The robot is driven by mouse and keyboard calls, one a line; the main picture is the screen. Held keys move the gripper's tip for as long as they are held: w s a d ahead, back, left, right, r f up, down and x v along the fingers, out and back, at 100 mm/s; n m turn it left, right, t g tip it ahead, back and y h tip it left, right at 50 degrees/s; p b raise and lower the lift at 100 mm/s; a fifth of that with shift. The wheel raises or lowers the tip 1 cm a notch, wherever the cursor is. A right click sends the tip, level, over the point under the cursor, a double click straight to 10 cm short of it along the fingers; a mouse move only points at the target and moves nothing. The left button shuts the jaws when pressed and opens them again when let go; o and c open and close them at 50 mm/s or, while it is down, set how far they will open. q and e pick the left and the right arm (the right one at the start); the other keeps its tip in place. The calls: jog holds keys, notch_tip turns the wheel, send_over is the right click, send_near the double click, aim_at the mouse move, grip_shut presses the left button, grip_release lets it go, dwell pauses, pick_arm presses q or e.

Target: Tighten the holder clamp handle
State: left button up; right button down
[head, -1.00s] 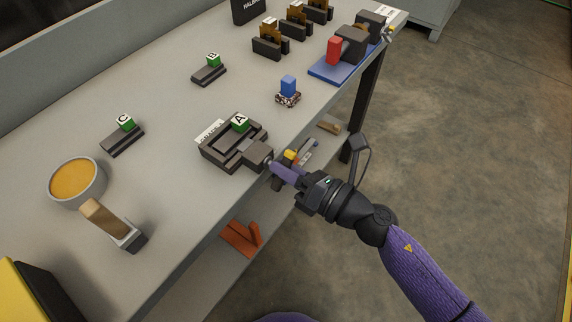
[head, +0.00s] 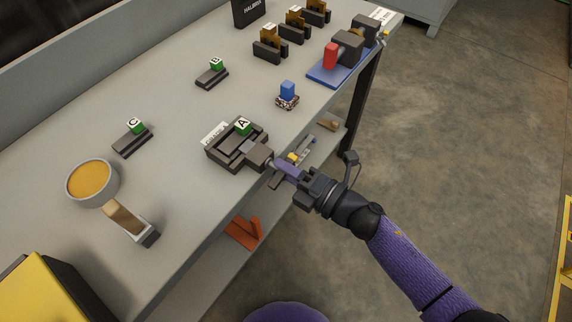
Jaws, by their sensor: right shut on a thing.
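The holder (head: 226,157) is a dark clamp block near the table's front edge, with a green cube marked A (head: 243,127) in it. Its screw end and handle point out past the edge toward my right gripper. My right gripper (head: 289,175) is shut on the clamp handle (head: 273,181), just off the table's front edge. The fingers hide part of the handle. My left gripper is not in view.
Green cubes B (head: 216,64) and C (head: 134,125) sit on dark bases. A bowl (head: 92,183) of orange material, a brush (head: 130,222) and a blue block (head: 287,90) stand on the table (head: 180,130). A red-ended device on a blue plate (head: 325,76) is at back right. A lower shelf holds an orange bracket (head: 244,233).

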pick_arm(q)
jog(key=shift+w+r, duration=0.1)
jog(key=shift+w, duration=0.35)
pick_arm(e)
jog(key=shift+m, duration=0.3)
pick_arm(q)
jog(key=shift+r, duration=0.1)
pick_arm(e)
jog(key=shift+f+m, duration=0.1)
jog(key=shift+m, duration=0.2)
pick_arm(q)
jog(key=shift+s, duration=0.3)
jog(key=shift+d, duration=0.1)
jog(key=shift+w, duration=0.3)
pick_arm(e)
jog(key=c, duration=0.6)
grip_release()
jog(key=shift+c, duration=0.2)
pick_arm(q)
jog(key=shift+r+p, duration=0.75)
jog(key=shift+p, duration=0.2)
pick_arm(e)
jog(key=v, duration=1)
